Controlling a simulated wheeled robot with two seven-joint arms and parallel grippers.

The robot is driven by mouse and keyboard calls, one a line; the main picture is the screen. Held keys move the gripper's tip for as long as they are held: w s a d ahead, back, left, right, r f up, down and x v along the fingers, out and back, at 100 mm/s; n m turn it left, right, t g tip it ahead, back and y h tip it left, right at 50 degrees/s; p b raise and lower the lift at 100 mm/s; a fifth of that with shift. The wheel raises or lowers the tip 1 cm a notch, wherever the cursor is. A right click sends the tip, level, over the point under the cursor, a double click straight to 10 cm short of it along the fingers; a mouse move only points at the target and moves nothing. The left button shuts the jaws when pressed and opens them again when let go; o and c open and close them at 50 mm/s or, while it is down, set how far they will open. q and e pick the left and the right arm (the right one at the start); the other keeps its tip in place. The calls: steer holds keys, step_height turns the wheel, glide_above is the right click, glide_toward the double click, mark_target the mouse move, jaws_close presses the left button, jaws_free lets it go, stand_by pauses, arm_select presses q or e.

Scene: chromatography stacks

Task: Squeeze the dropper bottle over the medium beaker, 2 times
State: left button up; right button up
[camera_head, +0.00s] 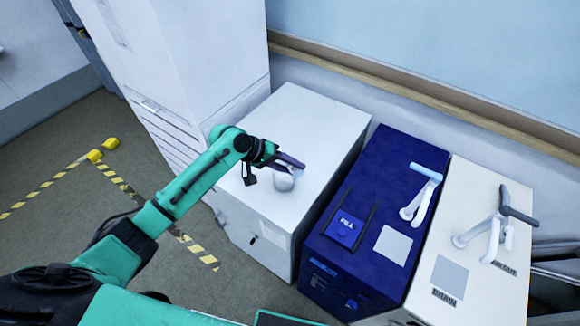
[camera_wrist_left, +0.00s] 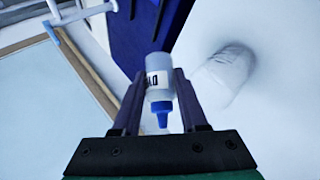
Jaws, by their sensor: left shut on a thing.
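My left gripper (camera_wrist_left: 158,100) is shut on the dropper bottle (camera_wrist_left: 159,80), a small white bottle with dark lettering and a blue tip. In the left wrist view the blue tip points toward the bottom of the picture, toward my gripper's base. A clear beaker (camera_wrist_left: 225,72) stands on the white cabinet top, to the right of the bottle in that view. In the head view the left gripper (camera_head: 291,163) is over the white cabinet, just above the beaker (camera_head: 284,182). The bottle is hard to make out there. The right gripper is not in view.
The white cabinet (camera_head: 318,131) has clear room around the beaker. To its right stand a dark blue cabinet (camera_head: 385,160) with a tap and a cream cabinet (camera_head: 478,190) with a tap. A tall white unit (camera_head: 215,50) stands behind on the left. Yellow-black tape marks the floor.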

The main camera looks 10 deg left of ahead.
mark_target(294, 175)
arm_select(q)
steer(key=shift+d+f+n+g+h+b, duration=0.2)
steer(key=shift+f+n+g+h+b, duration=0.4)
steer(key=shift+b, duration=1.25)
steer(key=h, duration=0.1)
steer(key=h+b, duration=0.1)
steer(key=shift+s+d+f+n+h, duration=0.1)
steer(key=shift+s+d+n+h, duration=0.1)
steer(key=shift+n+h, duration=0.1)
steer(key=n+h+b, duration=0.1)
steer(key=h+b, duration=0.1)
steer(key=shift+g+b, duration=0.3)
steer(key=shift+b, duration=0.1)
steer(key=f+n+h+b, duration=0.1)
steer(key=b, duration=0.2)
steer(key=shift+f, duration=0.3)
steer(key=shift+w+r+h, duration=0.1)
steer(key=shift+r+h, duration=0.3)
steer(key=shift+h, duration=0.1)
steer(key=shift+a+n+h+b, duration=0.15)
steer(key=shift+n+h+b, duration=0.15)
steer(key=shift+b, duration=0.05)
steer(key=shift+a+r, duration=0.1)
steer(key=shift+r, duration=0.05)
steer(key=shift+r+h, duration=0.15)
steer(key=shift+h, duration=0.15)
